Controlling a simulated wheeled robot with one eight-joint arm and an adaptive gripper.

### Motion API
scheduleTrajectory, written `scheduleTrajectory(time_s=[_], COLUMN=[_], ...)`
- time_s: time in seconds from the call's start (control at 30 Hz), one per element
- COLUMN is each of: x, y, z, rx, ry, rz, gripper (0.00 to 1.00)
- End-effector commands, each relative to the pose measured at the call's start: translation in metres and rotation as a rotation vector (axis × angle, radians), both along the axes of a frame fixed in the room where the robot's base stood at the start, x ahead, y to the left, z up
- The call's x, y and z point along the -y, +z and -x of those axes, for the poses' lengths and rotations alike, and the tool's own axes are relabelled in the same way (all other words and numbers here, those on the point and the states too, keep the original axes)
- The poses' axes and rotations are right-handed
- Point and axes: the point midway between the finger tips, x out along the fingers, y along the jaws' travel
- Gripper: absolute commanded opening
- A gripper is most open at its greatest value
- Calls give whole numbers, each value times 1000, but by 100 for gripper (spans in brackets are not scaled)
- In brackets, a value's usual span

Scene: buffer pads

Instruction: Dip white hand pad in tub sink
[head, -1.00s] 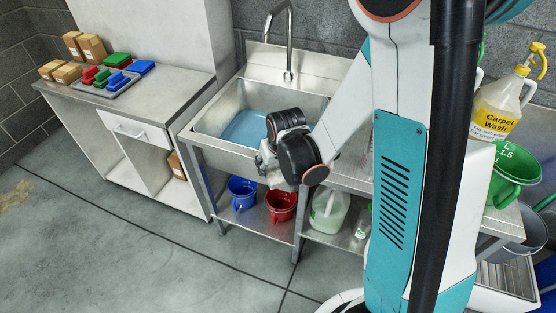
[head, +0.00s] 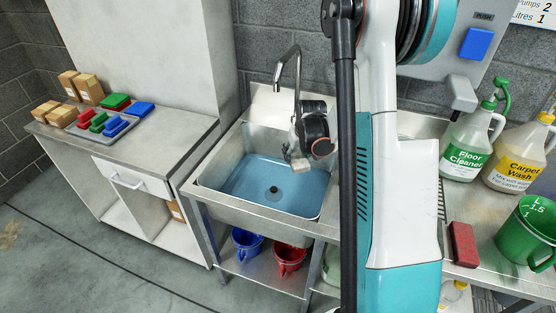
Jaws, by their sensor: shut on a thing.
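The steel tub sink (head: 262,222) stands in the middle of the head view with blue water (head: 268,186) in its basin. A dark round drain shows through the water. My gripper (head: 292,155) hangs over the right back part of the basin, partly hidden by my wrist. It is shut on a small whitish pad (head: 300,165), which points down just above or at the water. I cannot tell whether the pad touches the water.
A curved tap (head: 297,75) rises behind the sink close to my wrist. A counter (head: 165,148) at left bears green, red and blue pads on a tray, plus cardboard boxes. At right are a red pad (head: 463,244), Floor Cleaner (head: 467,150), Carpet Wash (head: 515,160) and a green jug (head: 528,235).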

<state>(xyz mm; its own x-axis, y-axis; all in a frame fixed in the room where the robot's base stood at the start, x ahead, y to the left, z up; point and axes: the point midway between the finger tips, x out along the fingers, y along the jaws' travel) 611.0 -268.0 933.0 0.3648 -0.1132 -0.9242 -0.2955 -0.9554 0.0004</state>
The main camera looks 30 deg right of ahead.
Motion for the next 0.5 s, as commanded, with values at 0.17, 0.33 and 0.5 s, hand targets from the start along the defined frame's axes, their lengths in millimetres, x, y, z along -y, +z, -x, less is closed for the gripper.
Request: scheduleTrajectory(time_s=[0.17, 0.33, 0.5], x=[10, 10, 10], y=[-9, -23, -42], z=[0, 0, 0], rx=[0, 0, 0], ry=[-10, -9, -9], rz=[-1, -1, -1], gripper=[33, 33, 33])
